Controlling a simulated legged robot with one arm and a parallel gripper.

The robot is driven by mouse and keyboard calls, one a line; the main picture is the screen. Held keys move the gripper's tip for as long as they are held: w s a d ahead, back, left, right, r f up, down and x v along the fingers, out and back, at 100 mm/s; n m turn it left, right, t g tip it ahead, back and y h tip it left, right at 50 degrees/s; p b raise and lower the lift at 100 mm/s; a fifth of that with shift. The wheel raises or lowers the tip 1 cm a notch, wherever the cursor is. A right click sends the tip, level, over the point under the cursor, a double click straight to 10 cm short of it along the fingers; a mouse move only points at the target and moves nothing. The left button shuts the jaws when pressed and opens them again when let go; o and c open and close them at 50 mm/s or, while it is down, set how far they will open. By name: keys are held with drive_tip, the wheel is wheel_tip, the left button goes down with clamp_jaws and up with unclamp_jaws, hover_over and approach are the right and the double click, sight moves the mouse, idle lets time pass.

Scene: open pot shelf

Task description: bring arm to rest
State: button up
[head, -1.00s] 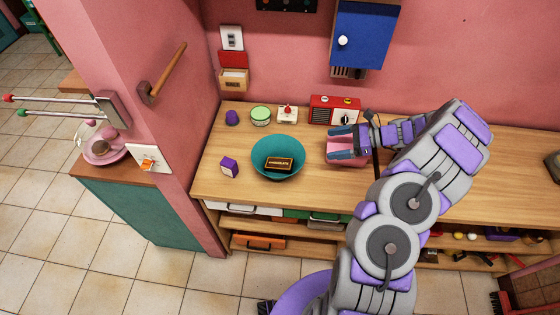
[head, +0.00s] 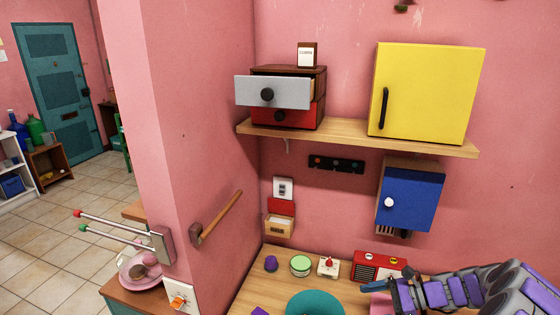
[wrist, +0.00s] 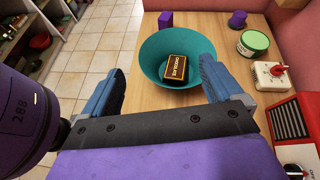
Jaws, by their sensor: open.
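My gripper (head: 378,288) is at the lower right in the head view, above the wooden counter, with the arm reaching in from the right edge. In the wrist view its two blue fingers (wrist: 160,88) are wide apart with nothing between them. A teal bowl (wrist: 150,62) stands on the counter beyond the fingertips, with a dark chocolate box (wrist: 179,69) inside it. The bowl also shows at the bottom of the head view (head: 315,303), cut off by the frame.
A red radio (head: 379,266), a white device with a red knob (head: 328,267), a green-lidded tin (head: 300,265) and a purple object (head: 271,263) stand along the wall. Above are a blue cabinet (head: 412,198) and a shelf (head: 350,133) bearing drawers (head: 287,96) and a yellow cabinet (head: 424,92).

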drive_tip(key=s+a+r+n+g+h, duration=0.5)
drive_tip(key=s+a+r+n, duration=0.65)
drive_tip(key=s+a, duration=0.35)
drive_tip(key=s+d+n+h, duration=0.1)
drive_tip(key=s+n+h, duration=0.2)
drive_tip(key=s, duration=0.7)
drive_tip(key=s+d+r+n+h, duration=0.1)
drive_tip(key=s+n+h, duration=0.3)
drive_tip(key=s, duration=0.6)
drive_tip(key=shift+s+d+r+t+h, duration=0.2)
drive_tip(key=shift+s+d+t+h, duration=0.1)
drive_tip(key=shift+d+t+h, duration=0.1)
drive_tip(key=shift+n, duration=0.25)
